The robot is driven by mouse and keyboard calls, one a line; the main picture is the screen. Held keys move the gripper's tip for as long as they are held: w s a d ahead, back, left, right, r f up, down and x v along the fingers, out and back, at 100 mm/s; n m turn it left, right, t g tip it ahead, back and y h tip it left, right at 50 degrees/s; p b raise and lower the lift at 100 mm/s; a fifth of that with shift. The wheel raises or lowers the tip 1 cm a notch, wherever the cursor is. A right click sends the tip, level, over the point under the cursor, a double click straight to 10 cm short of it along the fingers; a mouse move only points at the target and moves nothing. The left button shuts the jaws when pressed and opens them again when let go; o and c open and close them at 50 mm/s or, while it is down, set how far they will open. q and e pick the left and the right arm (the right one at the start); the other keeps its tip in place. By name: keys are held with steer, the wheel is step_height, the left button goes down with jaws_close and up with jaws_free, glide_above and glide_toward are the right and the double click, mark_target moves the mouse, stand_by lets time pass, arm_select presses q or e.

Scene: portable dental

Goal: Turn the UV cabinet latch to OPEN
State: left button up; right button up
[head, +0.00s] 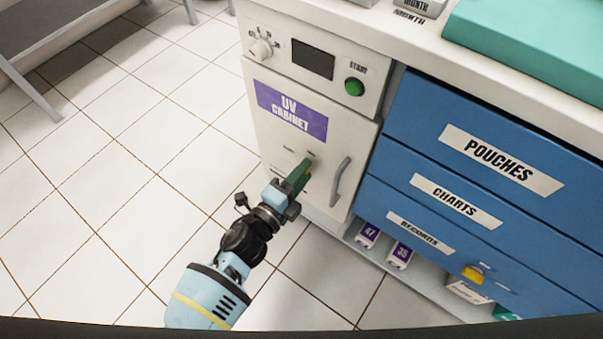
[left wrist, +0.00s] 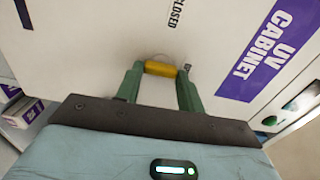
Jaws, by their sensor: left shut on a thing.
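The UV cabinet (head: 272,146) is a white unit with a purple label, and its door is shut. The latch (left wrist: 160,68) shows in the left wrist view as a short yellow bar on the door. The word CLOSED is printed near it. My left gripper (head: 303,172) is at the door front in the head view, and its green fingers hide most of the latch. In the left wrist view my left gripper (left wrist: 160,76) has one finger at each end of the yellow bar and is shut on it. My right gripper is not in view.
A grey door handle (head: 340,181) stands just right of the latch. Above are a dial (head: 261,50), a dark screen (head: 312,59) and a green START button (head: 354,87). Blue drawers (head: 480,170) stand to the right.

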arm_select(q)
steer(key=shift+m, duration=0.3)
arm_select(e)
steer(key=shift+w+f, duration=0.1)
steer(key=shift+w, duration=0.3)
arm_select(q)
steer(key=o, duration=1)
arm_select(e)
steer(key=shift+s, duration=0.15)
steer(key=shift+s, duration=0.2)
arm_select(q)
steer(key=p+v, duration=0.1)
steer(key=v, duration=0.7)
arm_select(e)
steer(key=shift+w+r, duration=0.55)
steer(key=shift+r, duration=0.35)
